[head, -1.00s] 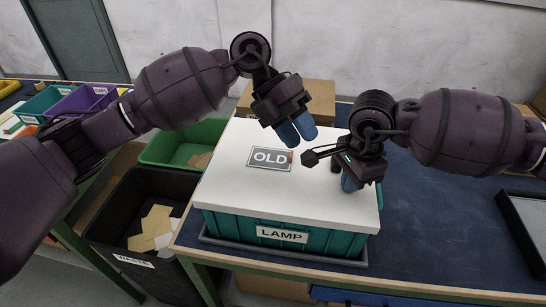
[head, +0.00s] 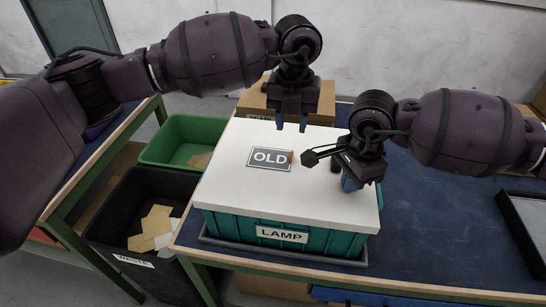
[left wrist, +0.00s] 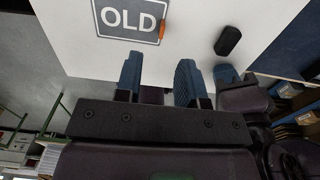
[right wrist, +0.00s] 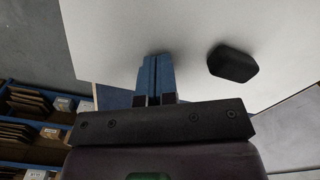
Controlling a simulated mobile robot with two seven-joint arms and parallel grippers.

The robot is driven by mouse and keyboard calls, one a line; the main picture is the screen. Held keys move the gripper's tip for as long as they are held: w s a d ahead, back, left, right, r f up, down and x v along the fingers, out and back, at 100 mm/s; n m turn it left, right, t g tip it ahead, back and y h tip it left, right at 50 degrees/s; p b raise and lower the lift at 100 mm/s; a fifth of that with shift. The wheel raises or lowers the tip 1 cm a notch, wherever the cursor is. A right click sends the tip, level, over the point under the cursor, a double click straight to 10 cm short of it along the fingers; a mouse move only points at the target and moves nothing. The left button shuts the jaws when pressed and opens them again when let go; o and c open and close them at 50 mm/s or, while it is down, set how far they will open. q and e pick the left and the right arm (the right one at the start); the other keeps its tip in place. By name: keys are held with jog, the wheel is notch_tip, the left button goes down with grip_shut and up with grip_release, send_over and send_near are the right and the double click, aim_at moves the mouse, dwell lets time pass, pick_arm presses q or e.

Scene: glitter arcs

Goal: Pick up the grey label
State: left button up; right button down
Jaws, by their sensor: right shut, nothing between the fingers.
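The grey label (head: 270,159) reads "OLD" in white and lies on the white lid (head: 235,190) of a teal crate (head: 225,226). A small orange tab (left wrist: 162,32) is at the label's right edge. The label (left wrist: 130,17) shows partly cut off in the left wrist view. My left gripper (head: 292,123) is open and empty, above the lid's far part, beyond the label and to its right. Its parted blue fingers (left wrist: 158,82) show in the left wrist view. My right gripper (head: 349,184) is shut and empty over the lid's right side; its fingers (right wrist: 155,78) touch each other.
A small black block (right wrist: 232,63) sits on the lid; it also shows in the left wrist view (left wrist: 228,40). The crate's front reads "LAMP". A cardboard box (head: 250,102) stands behind, with a green bin (head: 150,156) and a black bin (head: 115,240) at left.

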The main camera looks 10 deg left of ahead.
aim_at(291, 152)
pick_arm(q)
jog(key=f, duration=0.8)
jog(key=shift+w+d+f, duration=0.15)
jog(key=shift+w+f, duration=0.05)
jog(key=shift+f, duration=0.1)
jog(key=shift+c, duration=0.3)
grip_shut()
